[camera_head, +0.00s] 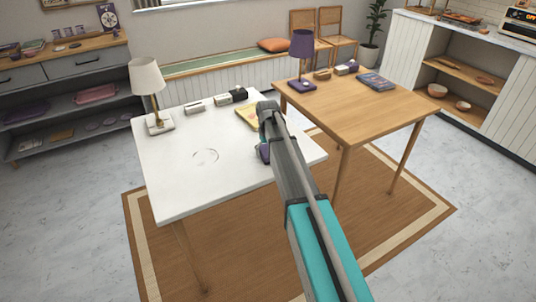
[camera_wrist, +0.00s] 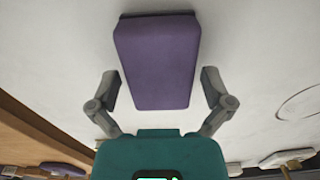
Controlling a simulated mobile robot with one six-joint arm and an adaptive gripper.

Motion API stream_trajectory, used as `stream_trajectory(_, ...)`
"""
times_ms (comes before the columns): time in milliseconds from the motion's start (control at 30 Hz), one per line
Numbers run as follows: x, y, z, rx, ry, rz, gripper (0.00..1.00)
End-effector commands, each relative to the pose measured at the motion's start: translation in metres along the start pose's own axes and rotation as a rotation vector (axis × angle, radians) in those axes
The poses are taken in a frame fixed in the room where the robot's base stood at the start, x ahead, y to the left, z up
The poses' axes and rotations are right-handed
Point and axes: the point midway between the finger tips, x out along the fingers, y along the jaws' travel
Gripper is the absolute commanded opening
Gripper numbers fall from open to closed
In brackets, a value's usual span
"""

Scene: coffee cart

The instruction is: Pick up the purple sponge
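The purple sponge (camera_wrist: 158,62) lies on the white table in the wrist view, a rounded block between and beyond my open fingers. My gripper (camera_wrist: 160,88) is open, with one finger on each side of the sponge's near end. A gap shows between each finger and the sponge. In the head view a small part of the purple sponge (camera_head: 264,152) shows beside my arm, which hides most of it and of my gripper.
The white table (camera_head: 175,185) holds a white lamp (camera_head: 147,82), small blocks and a yellow item (camera_head: 246,114) at the back. A wooden table (camera_head: 350,110) with a purple lamp (camera_head: 302,48) stands to the right. The white table's front left is clear.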

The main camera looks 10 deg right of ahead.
Motion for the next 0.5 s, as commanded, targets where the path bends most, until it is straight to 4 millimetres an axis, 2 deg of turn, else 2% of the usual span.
stream_trajectory(33,0.0000,0.0001,0.0000,0.000,0.000,0.000,0.91)
stream_trajectory(200,0.0000,0.0001,0.0000,0.000,0.000,0.000,0.59)
stream_trajectory(267,0.0000,0.0002,0.0000,0.000,0.000,0.000,0.50)
stream_trajectory(500,0.0000,0.0003,0.0001,0.000,0.000,0.000,0.49)
